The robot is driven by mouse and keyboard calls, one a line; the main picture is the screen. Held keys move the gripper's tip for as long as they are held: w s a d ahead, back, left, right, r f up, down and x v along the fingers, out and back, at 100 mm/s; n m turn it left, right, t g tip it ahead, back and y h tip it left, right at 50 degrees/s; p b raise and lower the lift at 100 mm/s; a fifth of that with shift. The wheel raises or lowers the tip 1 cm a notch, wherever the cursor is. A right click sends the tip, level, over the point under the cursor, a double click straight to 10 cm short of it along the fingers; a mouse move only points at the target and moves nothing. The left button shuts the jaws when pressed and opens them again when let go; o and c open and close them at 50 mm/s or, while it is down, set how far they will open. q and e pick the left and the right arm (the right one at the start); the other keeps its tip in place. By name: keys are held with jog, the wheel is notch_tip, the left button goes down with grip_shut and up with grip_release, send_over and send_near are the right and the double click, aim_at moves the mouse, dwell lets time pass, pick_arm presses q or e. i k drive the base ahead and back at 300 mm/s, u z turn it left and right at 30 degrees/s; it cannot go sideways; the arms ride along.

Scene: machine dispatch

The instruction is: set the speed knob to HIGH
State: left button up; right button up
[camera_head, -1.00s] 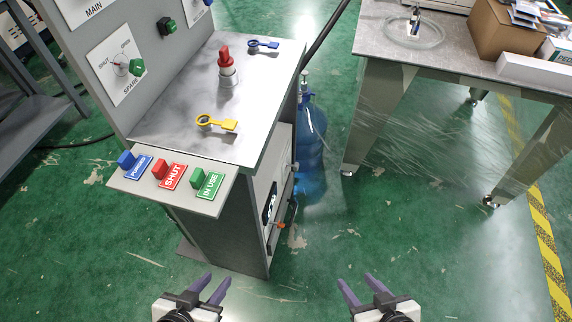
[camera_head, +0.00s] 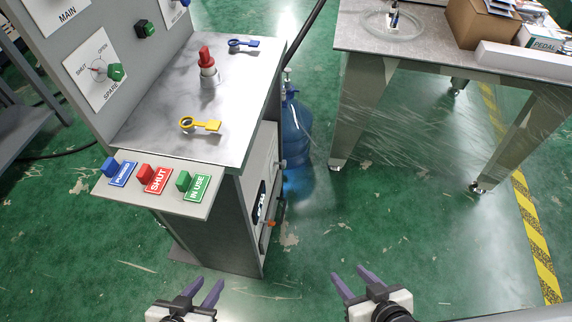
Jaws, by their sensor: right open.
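No knob labelled speed can be made out. The upright grey panel (camera_head: 122,57) at the upper left has a dial plate marked OPEN, SHUT and SPARE with a green knob (camera_head: 116,72). Part of another plate with a blue knob (camera_head: 185,2) is cut off at the top edge. My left gripper (camera_head: 208,284) is open and empty at the bottom, over the floor. My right gripper (camera_head: 348,273) is open and empty to its right. Both are well apart from the panel.
A table (camera_head: 400,50) is at right.

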aim_at(284, 163)
jog(key=z, duration=1.5)
jog(key=i, duration=1.15)
jog(key=u, duration=2.75)
